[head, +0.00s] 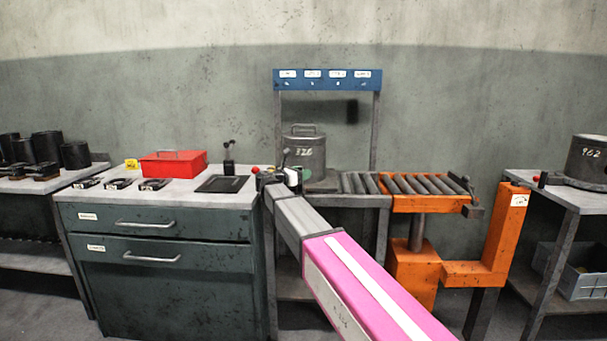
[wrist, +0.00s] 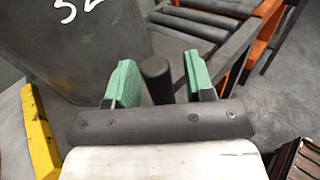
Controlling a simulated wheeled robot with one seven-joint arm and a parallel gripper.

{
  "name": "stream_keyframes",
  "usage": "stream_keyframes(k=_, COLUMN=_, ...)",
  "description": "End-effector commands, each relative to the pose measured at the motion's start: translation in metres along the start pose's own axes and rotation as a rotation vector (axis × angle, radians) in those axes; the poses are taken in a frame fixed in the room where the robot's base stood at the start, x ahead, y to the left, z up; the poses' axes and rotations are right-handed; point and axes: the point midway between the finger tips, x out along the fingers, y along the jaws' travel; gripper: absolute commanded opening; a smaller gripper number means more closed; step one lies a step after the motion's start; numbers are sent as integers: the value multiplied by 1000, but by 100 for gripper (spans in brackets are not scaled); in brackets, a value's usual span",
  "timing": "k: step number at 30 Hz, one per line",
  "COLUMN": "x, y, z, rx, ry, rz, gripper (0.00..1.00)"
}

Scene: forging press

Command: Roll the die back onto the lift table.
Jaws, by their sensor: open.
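The die (head: 304,155) is a dark grey cylinder with a handle on top and the number 326 in white. It stands at the left end of the roller conveyor, under the blue sign frame. It also shows in the wrist view (wrist: 75,45), at the upper left. The lift table (head: 421,190) is orange with a roller top, at the conveyor's right end, with no die on it. My gripper (wrist: 157,80) is open beside the die. Its green-padded fingers stand on either side of a dark upright peg (wrist: 156,75), apart from it.
The grey rollers (head: 358,184) between die and lift table are clear. A workbench (head: 160,222) with a red toolbox (head: 173,163) is at left. An orange post (head: 503,228) and a bench with another die (head: 588,160) stand at right. A yellow bar (wrist: 39,135) lies left of my gripper.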

Motion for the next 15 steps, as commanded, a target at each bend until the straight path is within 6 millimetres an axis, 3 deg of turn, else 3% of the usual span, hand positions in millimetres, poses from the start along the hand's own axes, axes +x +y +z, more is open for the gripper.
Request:
stream_keyframes(k=13, x=11, y=0, z=0, rx=0, ry=0, rz=1, gripper=49)
stream_keyframes(k=14, x=11, y=0, z=0, rx=0, ry=0, rz=1, gripper=42)
stream_keyframes(k=15, x=11, y=0, z=0, rx=0, ry=0, rz=1, gripper=29)
